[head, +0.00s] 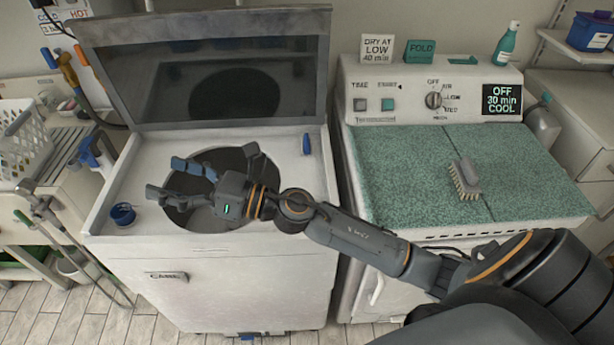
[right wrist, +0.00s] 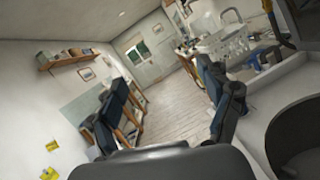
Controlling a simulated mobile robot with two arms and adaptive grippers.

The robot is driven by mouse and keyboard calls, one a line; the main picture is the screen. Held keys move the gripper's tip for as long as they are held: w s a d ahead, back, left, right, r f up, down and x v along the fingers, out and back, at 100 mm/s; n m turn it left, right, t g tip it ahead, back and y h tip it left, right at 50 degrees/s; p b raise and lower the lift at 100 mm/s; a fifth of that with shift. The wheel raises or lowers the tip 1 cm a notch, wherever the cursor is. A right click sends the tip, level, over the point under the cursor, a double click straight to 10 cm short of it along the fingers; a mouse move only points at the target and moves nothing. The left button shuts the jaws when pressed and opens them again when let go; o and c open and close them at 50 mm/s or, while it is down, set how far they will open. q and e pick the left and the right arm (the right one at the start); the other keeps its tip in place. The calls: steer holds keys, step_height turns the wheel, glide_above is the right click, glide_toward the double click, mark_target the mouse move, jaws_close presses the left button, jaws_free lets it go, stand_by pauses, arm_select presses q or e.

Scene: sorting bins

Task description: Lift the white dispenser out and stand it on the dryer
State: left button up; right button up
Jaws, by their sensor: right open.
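The washer (head: 205,262) stands left of centre in the head view with its dark-windowed lid (head: 120,75) raised. My right gripper (head: 200,172) is open over its round drum opening (head: 225,158) and covers part of it. I see nothing between its fingers in the head view or the right wrist view (right wrist: 165,100). I cannot make out a white dispenser in either view; much of the drum's inside is dark or covered. The dryer (head: 405,95) stands right of the washer, with a speckled green mat (head: 400,170) on top. My left gripper is not in view.
A scrub brush (head: 465,179) lies right of centre on the mat; the mat's left half is clear. A blue cap-like item (head: 122,214) sits on the washer's left front corner. A green bottle (head: 506,45) and small signs (head: 420,51) stand along the dryer's panel.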

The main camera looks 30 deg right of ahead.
step_height(320, 180, down, 11)
steer(key=n+g+h, duration=0.3)
steer(key=n+g, duration=0.7)
steer(key=n, duration=0.6)
steer(key=d+f+n+g+h, duration=0.2)
steer(key=d+f+n+h, duration=0.3)
steer(key=d, duration=0.9)
steer(key=d+f+n+g+h, duration=0.1)
steer(key=d+n+g+h, duration=0.1)
steer(key=d+h, duration=0.9)
steer(key=d+f+y+b, duration=0.1)
steer(key=f+b, duration=0.1)
steer(key=f, duration=0.1)
steer(key=d+f+y+b, duration=0.1)
steer(key=f+b, duration=0.1)
steer(key=f, duration=0.1)
steer(key=d+f+y+b, duration=0.1)
steer(key=f+b, duration=0.1)
steer(key=f, duration=0.1)
steer(key=shift+f, duration=0.1)
steer(key=shift+f+b, duration=0.5)
steer(key=shift+b, duration=0.1)
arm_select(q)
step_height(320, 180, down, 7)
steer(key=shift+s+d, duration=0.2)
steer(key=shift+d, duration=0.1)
